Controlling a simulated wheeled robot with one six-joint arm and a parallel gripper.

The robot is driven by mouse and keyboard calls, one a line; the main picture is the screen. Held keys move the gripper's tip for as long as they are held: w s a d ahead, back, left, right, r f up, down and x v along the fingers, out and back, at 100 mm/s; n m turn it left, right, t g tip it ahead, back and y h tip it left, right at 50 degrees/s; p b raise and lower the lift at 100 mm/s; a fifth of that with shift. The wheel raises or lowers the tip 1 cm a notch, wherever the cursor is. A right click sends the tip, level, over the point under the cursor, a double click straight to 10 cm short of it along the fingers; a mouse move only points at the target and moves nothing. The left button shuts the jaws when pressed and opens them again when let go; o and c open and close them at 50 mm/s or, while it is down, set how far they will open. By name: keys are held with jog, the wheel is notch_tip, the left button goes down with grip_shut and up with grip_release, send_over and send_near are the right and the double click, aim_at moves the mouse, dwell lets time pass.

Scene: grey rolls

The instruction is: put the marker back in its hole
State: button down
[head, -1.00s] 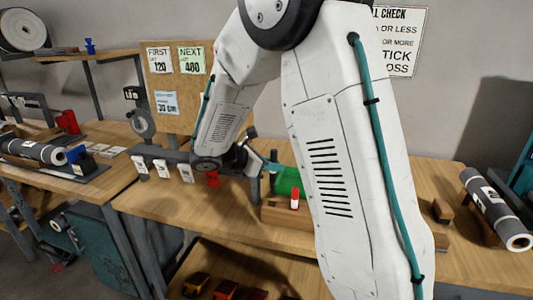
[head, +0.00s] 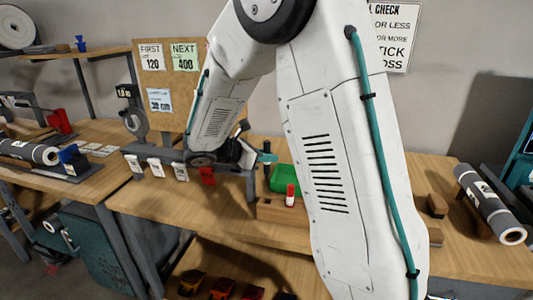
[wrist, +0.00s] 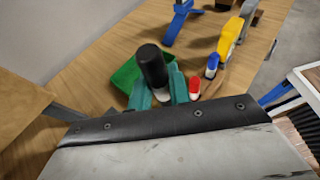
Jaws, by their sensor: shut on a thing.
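My gripper (wrist: 160,92) has teal fingers, shut on a thick black marker (wrist: 152,62) that stands up between them in the wrist view. The wrist view shows the red-capped marker (wrist: 194,88) and a blue-capped marker (wrist: 212,66) to the right of the gripper. The black marker's hole cannot be made out. In the head view my gripper (head: 264,157) is small, above and left of the block.
A green tray (head: 283,178) is behind the block and beside the gripper. A yellow tool (wrist: 230,38) and a blue stand (wrist: 178,22) stand farther along. A grey roll (head: 490,208) lies at the right. A rack with hanging cards (head: 158,167) is at the left.

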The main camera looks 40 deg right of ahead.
aim_at(267, 178)
jog(key=shift+n+t, duration=0.3)
jog(key=shift+f, duration=3.55)
jog(key=shift+f, duration=3.3)
jog(key=c, duration=1.2)
grip_release()
jog(key=shift+c, duration=0.2)
jog(key=shift+a, duration=0.1)
jog(key=v, duration=0.7)
jog(key=shift+a+r, duration=0.2)
jog(key=shift+a, duration=0.05)
jog(key=shift+s, duration=0.1)
